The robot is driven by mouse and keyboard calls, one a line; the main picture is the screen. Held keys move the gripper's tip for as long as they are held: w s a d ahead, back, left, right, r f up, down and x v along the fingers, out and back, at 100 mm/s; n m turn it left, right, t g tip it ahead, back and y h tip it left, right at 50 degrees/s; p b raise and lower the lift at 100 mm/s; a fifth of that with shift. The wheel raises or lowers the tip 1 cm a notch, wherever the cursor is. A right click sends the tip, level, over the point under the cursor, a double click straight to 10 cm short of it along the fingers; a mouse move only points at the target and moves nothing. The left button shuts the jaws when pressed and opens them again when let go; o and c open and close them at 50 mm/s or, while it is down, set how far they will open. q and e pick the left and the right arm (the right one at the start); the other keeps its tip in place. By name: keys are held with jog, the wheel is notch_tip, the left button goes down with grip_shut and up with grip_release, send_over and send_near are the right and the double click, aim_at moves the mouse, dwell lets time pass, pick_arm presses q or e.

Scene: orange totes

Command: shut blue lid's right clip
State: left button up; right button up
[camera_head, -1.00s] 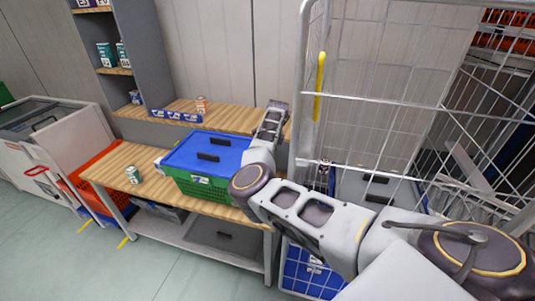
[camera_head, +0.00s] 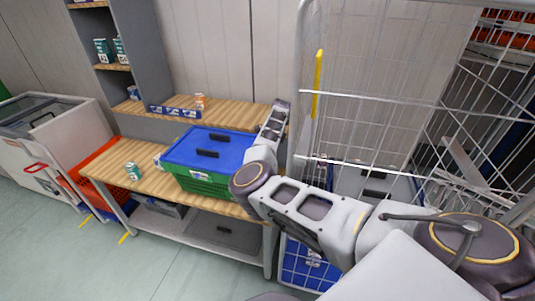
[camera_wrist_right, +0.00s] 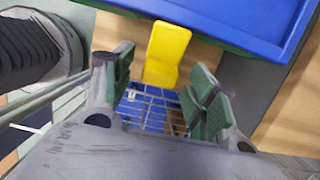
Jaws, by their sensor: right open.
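A green crate (camera_head: 205,184) with a blue lid (camera_head: 183,152) stands on the wooden bench. The blue lid (camera_wrist_right: 240,14) also fills the top of the right wrist view. A yellow clip (camera_wrist_right: 166,52) juts out from the lid's edge there. My right gripper (camera_wrist_right: 163,92) is open, with a green-padded finger on each side and the clip ahead of the gap between them. I see no contact between fingers and clip. In the head view my right arm stands beside the crate's right end and hides the clip and the fingers. My left gripper is out of view.
The bench (camera_head: 128,191) holds a small can (camera_head: 133,171) left of the crate. A wire roll cage (camera_head: 390,100) rises close on the right of my arm. A wall shelf (camera_head: 240,116) runs behind the crate. An orange tote (camera_head: 100,168) stands at left.

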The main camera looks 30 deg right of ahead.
jog(key=v, duration=1.2)
dwell(0.6)
